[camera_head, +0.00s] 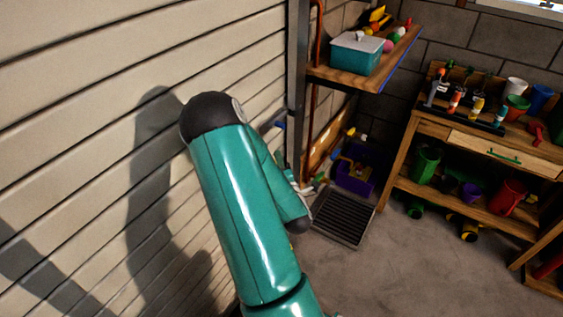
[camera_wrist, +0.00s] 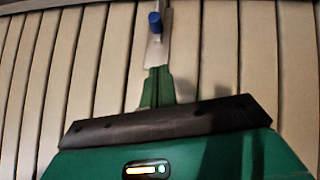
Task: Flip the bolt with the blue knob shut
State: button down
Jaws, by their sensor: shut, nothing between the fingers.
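The blue knob (camera_wrist: 155,22) shows near the top of the wrist view. It sits on a grey metal bolt plate (camera_wrist: 157,50) fixed to the pale slatted door. My gripper (camera_wrist: 157,72) is shut and empty, its green fingers pointing at the lower end of the plate. The fingertips are below the knob in the picture, apart from it; whether they touch the plate I cannot tell. In the head view a small blue part (camera_head: 280,125) shows just right of my arm by the door edge, probably the knob. My arm hides most of the gripper there.
The slatted door (camera_head: 60,120) fills the left. A wooden shelf (camera_head: 340,78) holding a teal box (camera_head: 357,53) juts out beyond the door post. A workbench (camera_head: 500,150) with tools and pots stands right.

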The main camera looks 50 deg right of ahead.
aim_at(278, 126)
jog(key=w+d, duration=0.1)
jog(key=d, duration=0.1)
jog(key=w+d+r, duration=0.1)
jog(key=w+d, duration=0.1)
jog(key=d, duration=0.1)
jog(key=w+d+r, duration=0.1)
jog(key=w+d, duration=0.1)
jog(key=shift+w+d, duration=0.1)
jog(key=shift+d, duration=0.2)
jog(key=shift+r, duration=0.1)
jog(key=d, duration=0.5)
jog(key=shift+w, duration=0.2)
jog(key=shift+d+r, duration=0.1)
jog(key=shift+d, duration=0.05)
